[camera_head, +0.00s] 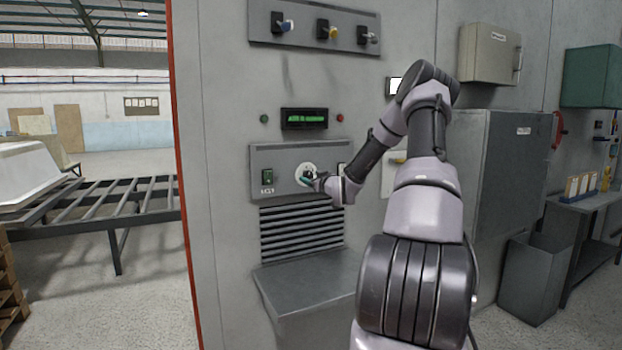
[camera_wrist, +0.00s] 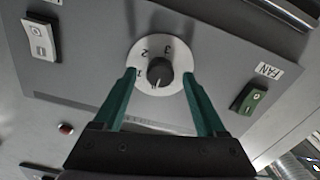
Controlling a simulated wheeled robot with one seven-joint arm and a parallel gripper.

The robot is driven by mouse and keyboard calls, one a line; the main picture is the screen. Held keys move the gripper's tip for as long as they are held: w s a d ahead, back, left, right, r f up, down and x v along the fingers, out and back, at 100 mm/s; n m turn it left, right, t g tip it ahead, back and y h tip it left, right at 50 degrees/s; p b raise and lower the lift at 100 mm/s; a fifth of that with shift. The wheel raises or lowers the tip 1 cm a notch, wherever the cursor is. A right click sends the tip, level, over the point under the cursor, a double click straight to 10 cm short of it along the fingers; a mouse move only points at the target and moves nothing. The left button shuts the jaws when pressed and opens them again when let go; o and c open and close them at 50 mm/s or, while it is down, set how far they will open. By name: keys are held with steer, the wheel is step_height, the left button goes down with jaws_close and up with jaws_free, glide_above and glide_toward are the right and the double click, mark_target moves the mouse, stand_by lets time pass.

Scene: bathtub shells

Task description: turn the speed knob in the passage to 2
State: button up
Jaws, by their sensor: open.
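The speed knob (camera_wrist: 159,72) is a small dark round knob on a white dial (camera_wrist: 170,45) marked 1, 2 and 3. A small pale mark shows on the knob's side toward my gripper, away from the 2 and 3; I cannot tell for sure if it is the pointer. My gripper (camera_wrist: 159,75) has two green fingers, open, one on each side of the knob, with a gap to it on both sides. In the head view my gripper (camera_head: 312,180) is in front of the white dial (camera_head: 303,168) and partly hides it.
A green switch (camera_wrist: 249,99) with a FAN label and a white switch (camera_wrist: 39,38) flank the dial on the grey panel. Below the panel are a vent grille (camera_head: 300,235) and a grey ledge (camera_head: 305,282). A green-lit display (camera_head: 304,119) sits above.

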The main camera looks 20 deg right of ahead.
steer(key=shift+w, duration=0.35)
jaws_close()
